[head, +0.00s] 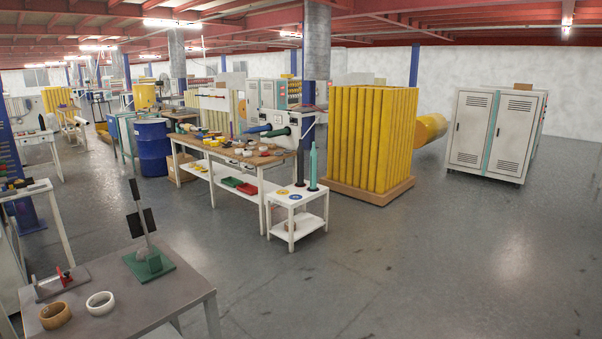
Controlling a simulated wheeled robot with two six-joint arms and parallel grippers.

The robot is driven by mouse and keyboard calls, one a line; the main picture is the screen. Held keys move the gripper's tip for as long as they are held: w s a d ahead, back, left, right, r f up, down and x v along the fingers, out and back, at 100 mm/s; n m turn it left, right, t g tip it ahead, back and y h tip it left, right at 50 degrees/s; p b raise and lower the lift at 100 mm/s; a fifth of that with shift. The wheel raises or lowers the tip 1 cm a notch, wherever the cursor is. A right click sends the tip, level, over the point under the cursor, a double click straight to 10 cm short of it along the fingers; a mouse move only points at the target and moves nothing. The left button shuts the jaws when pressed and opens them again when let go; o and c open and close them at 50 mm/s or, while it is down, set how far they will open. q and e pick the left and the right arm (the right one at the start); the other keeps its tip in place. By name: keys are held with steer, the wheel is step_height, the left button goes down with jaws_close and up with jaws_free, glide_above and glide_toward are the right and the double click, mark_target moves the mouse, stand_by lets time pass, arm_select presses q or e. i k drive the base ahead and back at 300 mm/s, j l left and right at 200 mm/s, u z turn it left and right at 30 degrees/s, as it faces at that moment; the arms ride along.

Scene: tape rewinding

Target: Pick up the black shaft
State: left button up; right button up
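A black shaft (300,166) stands upright on the small white stand (280,196), near the middle of the head view. A teal shaft (313,166) stands upright just to its right, a little apart from it. Both are some distance away across the floor. Neither of my grippers shows in the head view.
A long workbench (202,154) with rolls of tape stands left of the stand, with a machine behind it. Tall yellow rolls on a pallet (370,189) stand to the right. A grey table (140,305) is at the near left. Open floor (400,270) lies in front.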

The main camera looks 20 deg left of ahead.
mark_target(300, 150)
steer(key=i+j+u, duration=0.25)
steer(key=i, duration=0.2)
steer(key=i+u, duration=0.25)
steer(key=i, duration=0.15)
steer(key=i+l+u, duration=0.15)
steer(key=i, duration=5)
